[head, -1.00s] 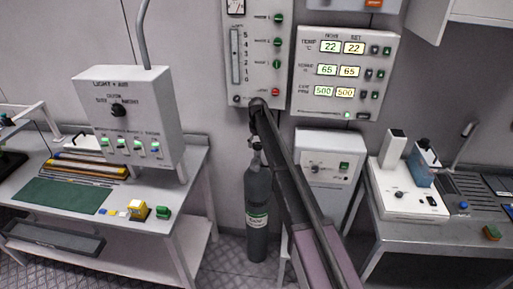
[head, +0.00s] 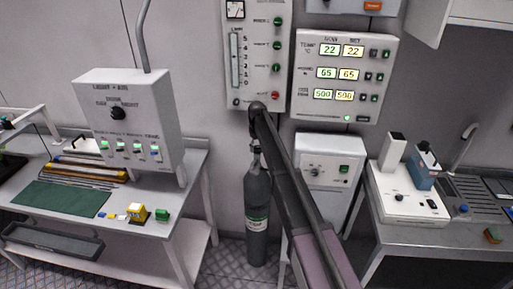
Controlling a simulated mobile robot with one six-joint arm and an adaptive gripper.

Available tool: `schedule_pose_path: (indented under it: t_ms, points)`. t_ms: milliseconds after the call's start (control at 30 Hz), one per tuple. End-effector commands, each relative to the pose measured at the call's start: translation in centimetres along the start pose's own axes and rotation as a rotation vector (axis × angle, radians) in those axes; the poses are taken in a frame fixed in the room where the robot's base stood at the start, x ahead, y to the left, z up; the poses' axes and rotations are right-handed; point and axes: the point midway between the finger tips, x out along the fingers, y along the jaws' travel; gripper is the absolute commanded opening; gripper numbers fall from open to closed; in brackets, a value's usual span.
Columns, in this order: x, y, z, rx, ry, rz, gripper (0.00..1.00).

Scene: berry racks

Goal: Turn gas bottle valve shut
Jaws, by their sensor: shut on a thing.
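The grey gas bottle (head: 257,196) stands upright on the floor against the back wall, with a pale label low on its body. My arm reaches across its right side in the head view, and my gripper (head: 256,143) is at the valve on top of the bottle. The gripper is shut on the valve, which is mostly hidden behind the gripper and arm. The fingertips are small and dark, and the turn position of the valve cannot be seen.
A bench (head: 190,192) with a green mat (head: 62,198) stands left of the bottle. A white box unit (head: 325,165) stands close on its right, with another bench (head: 400,240) further right. Control panels (head: 335,75) hang on the wall above.

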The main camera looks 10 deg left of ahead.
Motion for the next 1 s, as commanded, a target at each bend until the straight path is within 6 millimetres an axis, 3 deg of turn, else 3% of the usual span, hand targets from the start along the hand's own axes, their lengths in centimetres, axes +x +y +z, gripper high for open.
schedule_pose_path:
  t_ms: [467,1000]
  points:
    - [0.06,-0.08,0.13,-0.167,0.001,-0.003,0.16]
    - [0.07,-0.11,0.20,-0.648,-0.001,-0.003,0.17]
